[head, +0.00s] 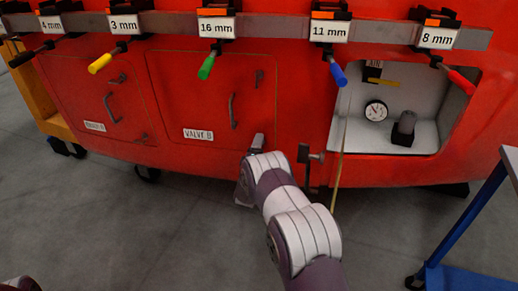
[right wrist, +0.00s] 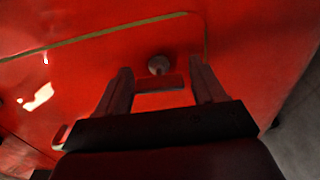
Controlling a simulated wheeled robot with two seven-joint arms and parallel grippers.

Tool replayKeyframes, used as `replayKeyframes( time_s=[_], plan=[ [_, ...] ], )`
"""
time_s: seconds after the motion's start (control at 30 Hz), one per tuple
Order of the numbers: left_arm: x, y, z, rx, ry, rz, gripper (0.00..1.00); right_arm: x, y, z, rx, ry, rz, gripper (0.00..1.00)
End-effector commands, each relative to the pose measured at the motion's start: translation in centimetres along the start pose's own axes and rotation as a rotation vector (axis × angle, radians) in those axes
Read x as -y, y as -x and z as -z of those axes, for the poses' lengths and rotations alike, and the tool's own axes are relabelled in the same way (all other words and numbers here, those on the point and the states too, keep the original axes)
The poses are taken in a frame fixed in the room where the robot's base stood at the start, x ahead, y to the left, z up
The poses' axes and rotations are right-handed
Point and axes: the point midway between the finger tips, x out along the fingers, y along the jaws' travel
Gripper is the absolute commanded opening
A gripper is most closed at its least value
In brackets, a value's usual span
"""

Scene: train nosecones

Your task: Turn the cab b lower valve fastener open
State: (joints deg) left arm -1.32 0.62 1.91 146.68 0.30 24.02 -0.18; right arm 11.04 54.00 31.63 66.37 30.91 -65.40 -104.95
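The red nosecone carries a panel labelled VALVE B (head: 197,134), with a handle (head: 232,110) and an upper fastener (head: 259,78). My right arm reaches up to the panel's lower right corner. My right gripper (head: 257,143) covers that corner in the head view, so the lower fastener is hidden there. In the right wrist view a round grey fastener (right wrist: 158,65) sits near the panel's rounded edge line. My right gripper (right wrist: 160,82) is open, its fingers apart on either side of the fastener's line. I cannot tell whether they touch it. My left gripper is not in view.
A rail (head: 275,27) above holds several colour-handled tools with size labels. An open recess (head: 425,135) at the right holds a gauge (head: 376,110). A dark bracket (head: 304,153) stands right of my gripper. A blue-legged table (head: 455,240) is at the right.

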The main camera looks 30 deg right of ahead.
Motion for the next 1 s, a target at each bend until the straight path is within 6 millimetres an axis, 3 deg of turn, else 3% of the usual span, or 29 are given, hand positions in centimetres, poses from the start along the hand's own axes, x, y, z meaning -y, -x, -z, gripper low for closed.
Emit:
replayKeyframes(
  time_s=[0.37,0.8,1.0],
  plan=[
    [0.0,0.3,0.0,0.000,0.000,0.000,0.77,-0.1,0.7,0.1,0.000,-0.002,0.001,0.77],
    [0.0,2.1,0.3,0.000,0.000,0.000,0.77,-0.2,11.1,0.1,-0.002,0.000,0.000,0.77],
    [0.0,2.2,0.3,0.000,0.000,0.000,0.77,-0.1,12.7,0.0,0.000,-0.001,-0.001,0.77]
  ],
)
